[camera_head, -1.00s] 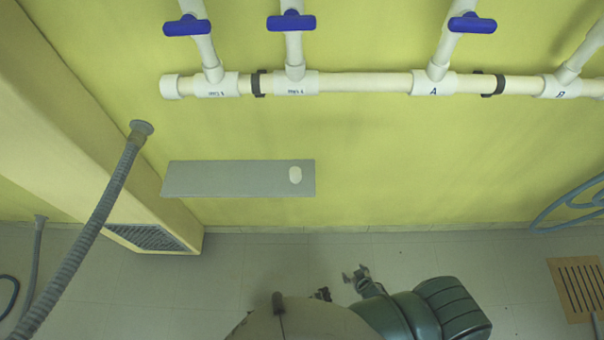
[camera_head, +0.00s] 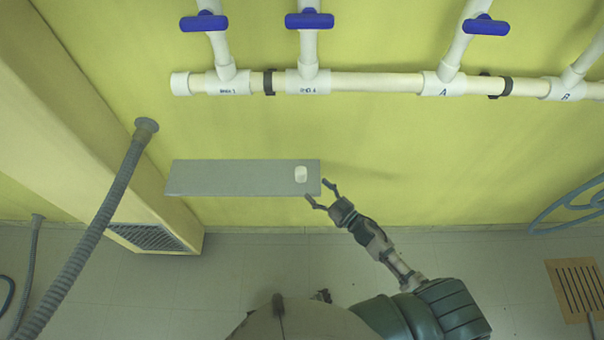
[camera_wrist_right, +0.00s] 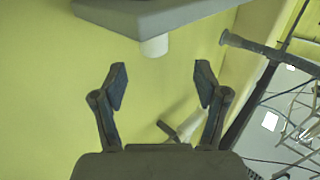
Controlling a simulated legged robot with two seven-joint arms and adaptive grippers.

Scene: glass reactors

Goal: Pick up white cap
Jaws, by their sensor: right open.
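The white cap (camera_head: 301,174) stands near the right end of a grey shelf (camera_head: 230,178) on the yellow wall. In the right wrist view the cap (camera_wrist_right: 155,46) shows at the edge of the shelf (camera_wrist_right: 170,14), ahead of the fingers and between their lines. My right gripper (camera_head: 318,190) is open and empty, just below and right of the cap, near the shelf's right end. Its two spread fingers also show in the right wrist view (camera_wrist_right: 161,85), apart from the cap. My left gripper cannot be made out.
White pipes (camera_head: 375,82) with blue valve handles (camera_head: 310,20) run along the wall above the shelf. A grey corrugated hose (camera_head: 105,205) hangs at the left by a beige column (camera_head: 85,120). The wall between shelf and pipes is clear.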

